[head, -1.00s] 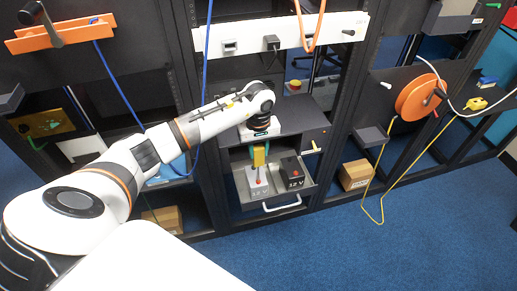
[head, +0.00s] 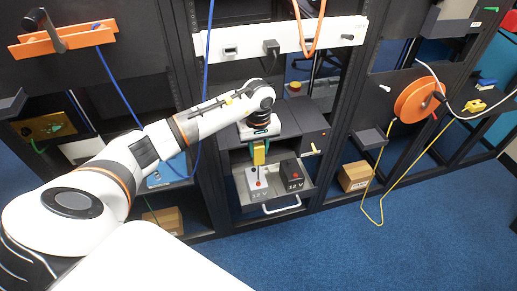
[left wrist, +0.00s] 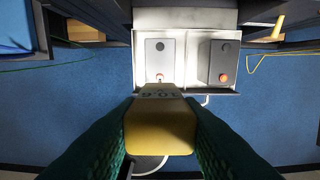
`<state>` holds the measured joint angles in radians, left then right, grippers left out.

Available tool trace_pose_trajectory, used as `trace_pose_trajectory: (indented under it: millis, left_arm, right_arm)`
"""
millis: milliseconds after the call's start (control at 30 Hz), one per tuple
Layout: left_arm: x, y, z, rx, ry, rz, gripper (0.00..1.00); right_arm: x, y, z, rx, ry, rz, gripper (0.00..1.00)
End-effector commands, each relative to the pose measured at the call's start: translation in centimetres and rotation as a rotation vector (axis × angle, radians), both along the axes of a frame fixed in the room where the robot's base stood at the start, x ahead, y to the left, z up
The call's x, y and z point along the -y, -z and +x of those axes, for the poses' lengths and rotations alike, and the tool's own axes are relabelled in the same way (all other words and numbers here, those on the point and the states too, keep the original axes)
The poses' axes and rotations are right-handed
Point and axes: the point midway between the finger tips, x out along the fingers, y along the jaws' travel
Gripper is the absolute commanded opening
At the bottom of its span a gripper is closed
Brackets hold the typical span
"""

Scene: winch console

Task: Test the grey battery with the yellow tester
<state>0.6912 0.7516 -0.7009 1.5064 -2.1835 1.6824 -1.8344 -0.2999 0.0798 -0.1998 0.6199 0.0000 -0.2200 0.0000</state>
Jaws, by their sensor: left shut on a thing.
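My left gripper (head: 260,142) is shut on the yellow tester (head: 259,155), which hangs upright above the pull-out tray (head: 306,189). The grey battery (head: 251,184), a light grey "12 V" box with a red terminal, stands on the tray below the tester. In the left wrist view the tester (left wrist: 163,130) sits between green finger pads, and its display is upside down. Its front end lines up with the red terminal of the grey battery (left wrist: 160,56); I cannot tell whether they touch. My right gripper is not in view.
A dark "12 V" battery (head: 293,173) with a red terminal stands right of the grey one. The tray has a white handle (head: 281,206) at the front. An orange cable reel (head: 418,100) hangs right, its yellow cable looping down. A cardboard box (head: 356,175) stands low right.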

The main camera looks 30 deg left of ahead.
Motion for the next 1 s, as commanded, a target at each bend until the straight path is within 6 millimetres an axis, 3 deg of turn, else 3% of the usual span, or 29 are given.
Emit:
trace_pose_trajectory:
  millis: [533, 1000]
  left_arm:
    - [0.0, -4.7, 0.0, 0.001, 0.0, 0.002, 0.06]
    - [0.0, -5.0, 0.0, 0.0, 0.0, 0.0, 0.06]
  right_arm:
    - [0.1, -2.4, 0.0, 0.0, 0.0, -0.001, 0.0]
    - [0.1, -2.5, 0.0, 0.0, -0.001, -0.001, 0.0]
